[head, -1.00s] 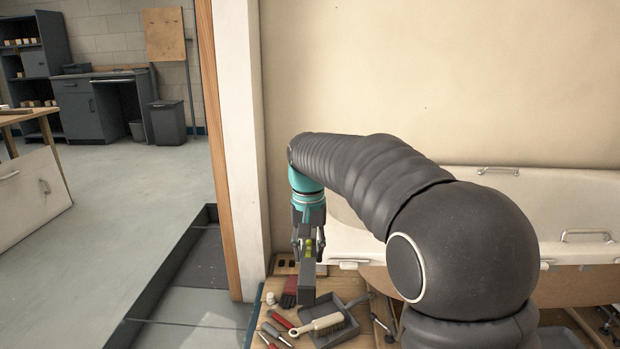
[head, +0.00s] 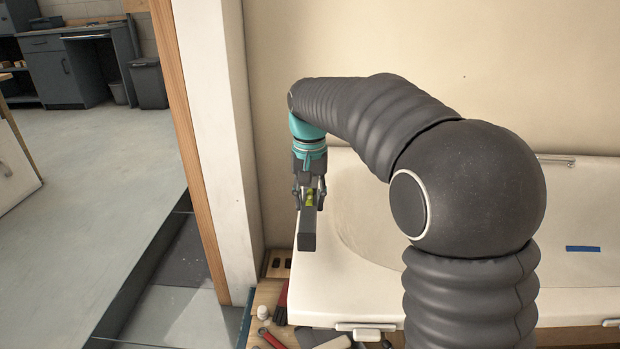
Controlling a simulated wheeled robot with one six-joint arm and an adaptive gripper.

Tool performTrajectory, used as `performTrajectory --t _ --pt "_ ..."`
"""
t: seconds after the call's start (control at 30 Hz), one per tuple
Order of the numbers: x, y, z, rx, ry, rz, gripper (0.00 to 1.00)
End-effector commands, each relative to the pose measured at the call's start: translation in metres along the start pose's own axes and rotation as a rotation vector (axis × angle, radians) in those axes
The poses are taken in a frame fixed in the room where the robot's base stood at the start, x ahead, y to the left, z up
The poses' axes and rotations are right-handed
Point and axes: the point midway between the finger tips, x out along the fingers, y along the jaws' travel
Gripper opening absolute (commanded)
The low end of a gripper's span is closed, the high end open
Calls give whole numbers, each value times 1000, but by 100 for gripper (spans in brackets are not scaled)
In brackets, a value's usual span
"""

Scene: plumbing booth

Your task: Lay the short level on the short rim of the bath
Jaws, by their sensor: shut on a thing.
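My gripper (head: 309,190) is shut on the short level (head: 308,232), a dark grey bar with a yellow-green vial, seen nearly end-on. The level points towards the camera over the left end of the white bath (head: 365,306). In the picture it overlaps the short rim (head: 315,285) at that end. I cannot tell whether it touches the rim or hangs above it. My arm hides the middle of the bath and part of its basin.
Below the bath's near left corner, a wooden surface (head: 262,297) bears a red-bristled brush (head: 281,303) and red-handled tools (head: 270,338). A white post (head: 215,140) stands close left of my gripper. A blue strip (head: 583,249) marks the bath at right.

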Motion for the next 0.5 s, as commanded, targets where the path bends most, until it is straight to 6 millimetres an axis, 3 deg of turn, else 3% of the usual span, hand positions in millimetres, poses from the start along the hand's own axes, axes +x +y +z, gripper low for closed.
performTrajectory --t 0.27,0.5 --pt "8 -1 0 -2 1 0 0" --pt "28 -1 1 -2 1 0 0"
